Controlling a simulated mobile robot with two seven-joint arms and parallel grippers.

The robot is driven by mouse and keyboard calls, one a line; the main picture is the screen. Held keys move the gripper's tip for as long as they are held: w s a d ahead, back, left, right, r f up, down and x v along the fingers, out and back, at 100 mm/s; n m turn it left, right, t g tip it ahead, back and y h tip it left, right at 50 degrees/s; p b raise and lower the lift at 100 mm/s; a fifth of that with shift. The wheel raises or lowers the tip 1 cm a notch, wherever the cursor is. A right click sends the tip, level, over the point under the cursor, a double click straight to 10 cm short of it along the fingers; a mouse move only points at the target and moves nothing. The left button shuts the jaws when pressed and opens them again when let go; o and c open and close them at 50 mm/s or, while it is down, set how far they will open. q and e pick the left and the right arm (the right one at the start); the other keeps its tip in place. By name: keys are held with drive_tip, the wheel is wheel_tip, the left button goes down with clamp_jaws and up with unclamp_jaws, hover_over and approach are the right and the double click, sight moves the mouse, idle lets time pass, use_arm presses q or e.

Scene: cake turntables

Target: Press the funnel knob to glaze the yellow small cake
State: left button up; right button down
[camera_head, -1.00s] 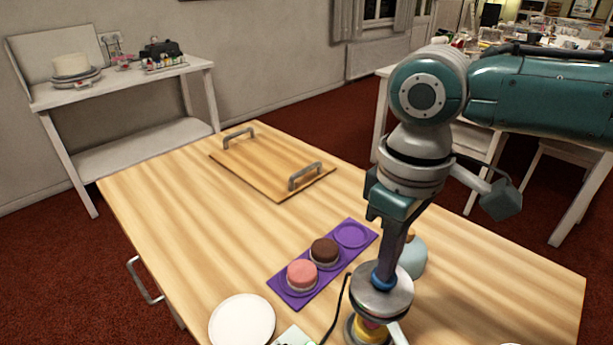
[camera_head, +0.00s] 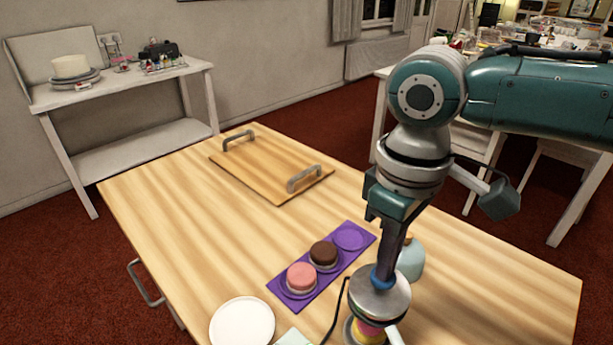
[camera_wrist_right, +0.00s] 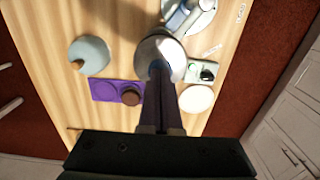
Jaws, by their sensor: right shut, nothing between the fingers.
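My right gripper (camera_head: 385,268) points down with its fingers shut and empty. Its tips are at the blue funnel knob (camera_head: 382,281) above the silver funnel (camera_head: 379,304), and seem to touch it. The funnel also shows in the wrist view (camera_wrist_right: 173,50), with the knob (camera_wrist_right: 158,66) under the fingertips. The yellow small cake (camera_head: 368,339) is below the funnel, with pink glaze on its upper part. The funnel hides much of its top. My left gripper is not in view.
A purple tray (camera_head: 345,267) holds a pink cake (camera_head: 301,277) and a brown cake (camera_head: 324,253), with one empty place. A white plate (camera_head: 242,324) and light-blue pot (camera_head: 412,260) stand nearby. A wooden board with handles (camera_head: 270,172) lies farther back. The table's left is clear.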

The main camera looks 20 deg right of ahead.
drive_tip(key=shift+f, duration=0.5)
idle(0.3)
drive_tip(key=shift+r, duration=0.1)
idle(0.3)
wheel_tip(320, 180, up, 7)
drive_tip(key=p, duration=0.8)
idle(0.3)
idle(0.9)
